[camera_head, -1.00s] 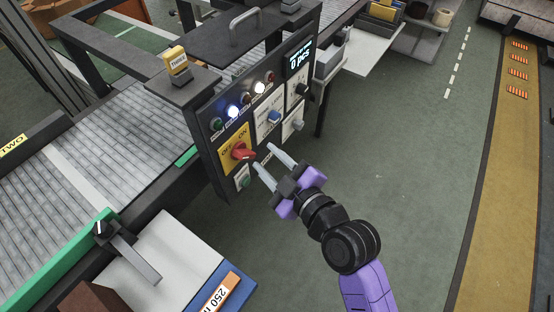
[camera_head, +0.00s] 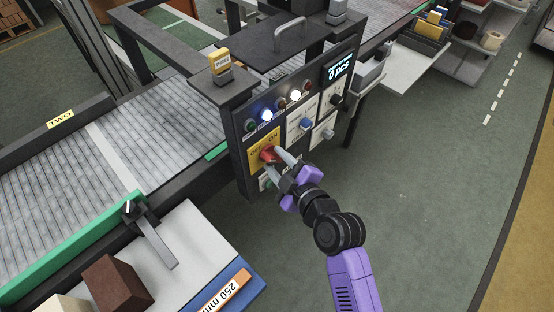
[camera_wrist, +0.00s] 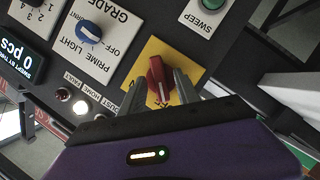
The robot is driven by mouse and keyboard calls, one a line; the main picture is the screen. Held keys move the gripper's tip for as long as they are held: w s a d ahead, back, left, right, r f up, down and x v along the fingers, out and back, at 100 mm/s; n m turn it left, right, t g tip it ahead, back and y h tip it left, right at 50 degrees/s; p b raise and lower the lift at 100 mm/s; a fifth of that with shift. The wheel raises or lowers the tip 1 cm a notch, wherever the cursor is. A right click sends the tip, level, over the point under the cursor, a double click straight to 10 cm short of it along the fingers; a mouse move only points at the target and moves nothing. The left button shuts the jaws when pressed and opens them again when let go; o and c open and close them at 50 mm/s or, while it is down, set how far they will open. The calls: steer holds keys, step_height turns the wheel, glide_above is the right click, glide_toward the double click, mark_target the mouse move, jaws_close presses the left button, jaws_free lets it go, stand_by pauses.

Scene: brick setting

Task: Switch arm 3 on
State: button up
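A dark control panel (camera_head: 243,125) stands beside the conveyor under a yellow sign reading THREE (camera_head: 221,61). Its red rotary knob (camera_wrist: 158,72) sits on a yellow plate (camera_head: 254,152) marked OFF and ON. The knob also shows, partly covered, in the head view (camera_head: 267,154). My gripper (camera_head: 271,158) is at the knob, its fingers apart with one on each side of it in the wrist view (camera_wrist: 159,80). A gap shows between the left finger and the knob; I cannot tell whether the right finger touches it.
A blue knob (camera_wrist: 89,32) and a green SWEEP button (camera_wrist: 208,16) are near the red knob. A blue lamp (camera_head: 266,115) and a white lamp (camera_head: 295,95) glow; the display (camera_head: 340,71) reads 0 pcs. Floor (camera_head: 410,200) is clear to the right.

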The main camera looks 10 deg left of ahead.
jaws_close()
steer(key=shift+w, duration=0.1)
stand_by(0.4)
steer(key=m+g, duration=0.2)
steer(key=m, duration=0.1)
steer(key=shift+w+d+y+b, duration=0.1)
steer(key=shift+y+b, duration=0.25)
steer(key=shift+y, duration=0.05)
steer(key=m+g+y, duration=0.1)
steer(key=m, duration=0.2)
steer(key=shift+w+d+g+b, duration=0.1)
steer(key=shift+w+g+b, duration=0.05)
steer(key=shift+g+b, duration=0.25)
steer(key=m, duration=0.1)
steer(key=m+g+y+b, duration=0.1)
steer(key=m, duration=0.1)
steer(key=shift+w+d+f+g+y, duration=0.1)
steer(key=shift+g+y, duration=0.2)
steer(key=shift+m+g+y+b, duration=0.5)
steer(key=shift+m+y+b, duration=0.35)
steer(key=shift+m, duration=0.85)
